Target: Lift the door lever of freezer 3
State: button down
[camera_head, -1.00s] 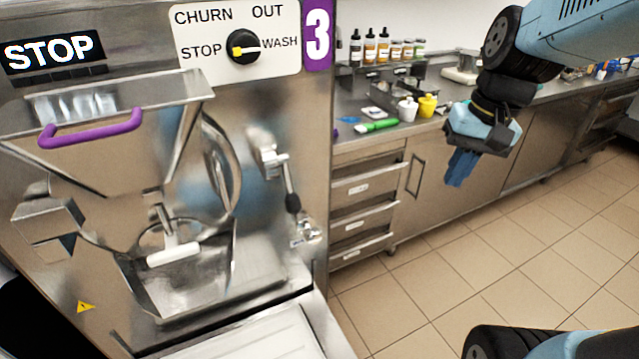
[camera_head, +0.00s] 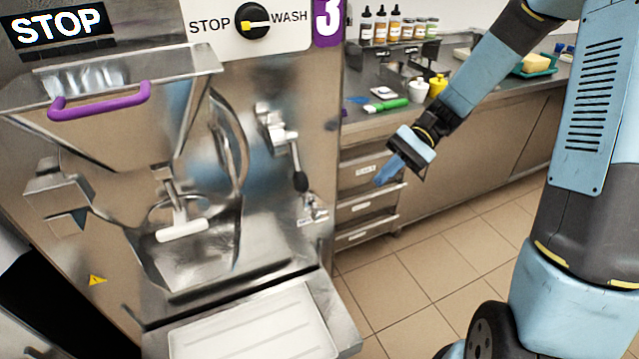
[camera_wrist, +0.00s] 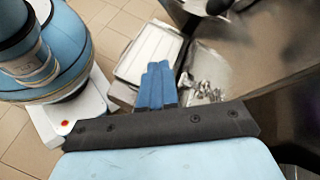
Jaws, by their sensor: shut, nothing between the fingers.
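Freezer 3 (camera_head: 320,120) fills the left of the head view, marked by a purple "3" plate. A metal lever with a black grip (camera_head: 300,181) hangs down at the right of its round door (camera_head: 229,145), beside a hinge-like bracket. My gripper (camera_head: 385,177) is to the right of the lever, in front of the counter drawers, apart from the freezer. Its blue fingers are shut and empty. In the wrist view the fingers (camera_wrist: 157,88) point toward the white tray and the freezer's metal front; the lever is not clearly seen there.
A white tray (camera_head: 255,330) sits on the shelf below the freezer's spout. A purple-handled hopper lid (camera_head: 100,103) is at upper left. A counter (camera_head: 480,92) with bottles, a green-handled tool (camera_head: 386,105) and yellow and white pots stands behind my arm. Tiled floor is open at right.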

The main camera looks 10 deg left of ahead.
jog(key=w+a+f+m+g+y, duration=0.2)
jog(key=w+a+f+m+y, duration=0.1)
jog(key=w+a+f+y, duration=0.1)
jog(key=shift+w+a+f+g+y, duration=0.25)
jog(key=shift+w+f+y, duration=0.35)
jog(key=shift+f+y, duration=0.75)
jog(key=shift+s+r+y, duration=0.1)
jog(key=shift+r+y, duration=0.15)
jog(key=shift+r, duration=0.1)
jog(key=d+r+x, duration=0.1)
jog(key=r+x, duration=0.1)
jog(key=x, duration=1)
jog(key=shift+s+a+r, duration=0.3)
jog(key=shift+s+r, duration=0.05)
jog(key=shift+s, duration=0.15)
jog(key=shift+d, duration=0.1)
jog(key=shift+w, duration=0.1)
